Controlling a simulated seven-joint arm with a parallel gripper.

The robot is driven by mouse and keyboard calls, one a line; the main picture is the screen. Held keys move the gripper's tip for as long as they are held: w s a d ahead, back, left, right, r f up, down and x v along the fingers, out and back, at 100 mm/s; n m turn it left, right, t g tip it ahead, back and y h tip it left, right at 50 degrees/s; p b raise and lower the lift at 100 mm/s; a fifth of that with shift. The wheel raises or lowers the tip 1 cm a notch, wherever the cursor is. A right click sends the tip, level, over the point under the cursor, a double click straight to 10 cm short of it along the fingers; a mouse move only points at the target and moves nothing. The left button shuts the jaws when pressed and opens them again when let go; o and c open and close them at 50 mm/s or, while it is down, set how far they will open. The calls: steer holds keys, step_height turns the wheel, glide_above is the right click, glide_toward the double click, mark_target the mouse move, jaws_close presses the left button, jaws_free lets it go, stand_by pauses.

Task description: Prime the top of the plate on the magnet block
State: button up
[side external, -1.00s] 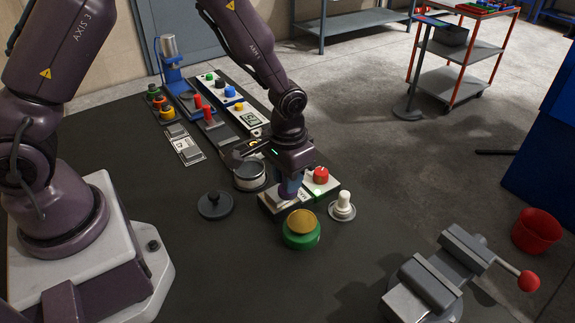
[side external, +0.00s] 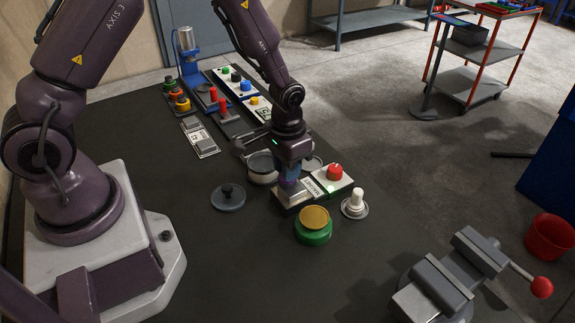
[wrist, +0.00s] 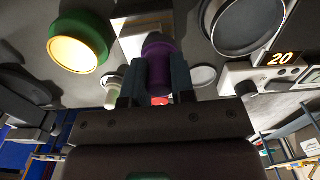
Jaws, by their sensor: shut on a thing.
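The magnet block (side external: 312,187) is a low pale block with a labelled face and a red knob (side external: 334,172). A light grey plate (side external: 292,200) appears to lie on its near left part, under my gripper. My gripper (side external: 290,175) points down there, shut on a purple-blue round-bodied applicator. The applicator (wrist: 158,62) shows between the two dark fingers in the wrist view. Its lower end is close above the plate; I cannot tell whether it touches. A pale block face (wrist: 138,22) shows behind it. The plate's top is mostly hidden.
A green pot with a gold top (side external: 313,224) and a white knobbed piece (side external: 354,204) stand close in front. A grey knobbed lid (side external: 228,197) lies left, a round metal dish (side external: 262,167) behind. A vise (side external: 448,280) is at front right. The mat's front middle is clear.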

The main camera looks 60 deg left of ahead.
steer(key=shift+w+d, duration=0.1)
steer(key=shift+d, duration=2.3)
step_height(320, 180, up, 8)
